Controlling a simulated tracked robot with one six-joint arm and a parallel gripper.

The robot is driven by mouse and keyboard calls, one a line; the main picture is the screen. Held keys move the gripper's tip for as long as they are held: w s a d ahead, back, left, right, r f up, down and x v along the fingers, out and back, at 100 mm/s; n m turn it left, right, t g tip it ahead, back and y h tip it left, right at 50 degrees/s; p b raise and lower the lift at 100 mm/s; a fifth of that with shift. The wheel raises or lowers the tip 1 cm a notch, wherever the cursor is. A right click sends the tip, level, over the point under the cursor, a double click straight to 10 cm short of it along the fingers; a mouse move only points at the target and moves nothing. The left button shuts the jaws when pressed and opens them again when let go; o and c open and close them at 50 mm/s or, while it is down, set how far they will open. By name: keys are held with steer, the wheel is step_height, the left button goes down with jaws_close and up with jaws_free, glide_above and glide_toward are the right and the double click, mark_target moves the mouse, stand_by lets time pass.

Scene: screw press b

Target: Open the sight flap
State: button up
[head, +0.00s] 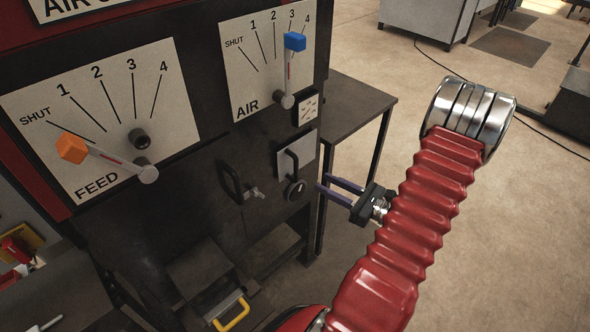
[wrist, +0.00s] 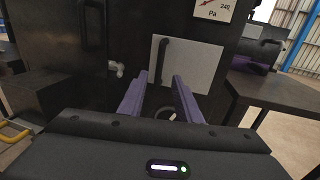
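A pale grey plate with a black bar handle, which looks like the sight flap (head: 301,146), lies flat against the dark machine front, below the AIR dial. It also shows in the wrist view (wrist: 200,66), with its handle (wrist: 161,58) upright at its left side. A round dark knob (head: 294,190) sits at the plate's lower edge; in the wrist view it is partly hidden between my fingers. My gripper (head: 323,182) is open and empty, with its two purple fingers apart. It is to the right of the plate and apart from it in the head view; in the wrist view the fingers point at the handle.
A second black handle (head: 231,184) and a small metal latch (head: 256,192) are left of the plate. The FEED lever (head: 72,147) and AIR lever (head: 294,42) stand higher. A dark side table (head: 350,100) is behind at right.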

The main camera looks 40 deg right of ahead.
mark_target(296, 178)
steer(key=x, duration=1.1)
steer(key=shift+w+a, duration=0.15)
steer(key=shift+w, duration=0.25)
steer(key=shift+c, duration=0.2)
jaws_close()
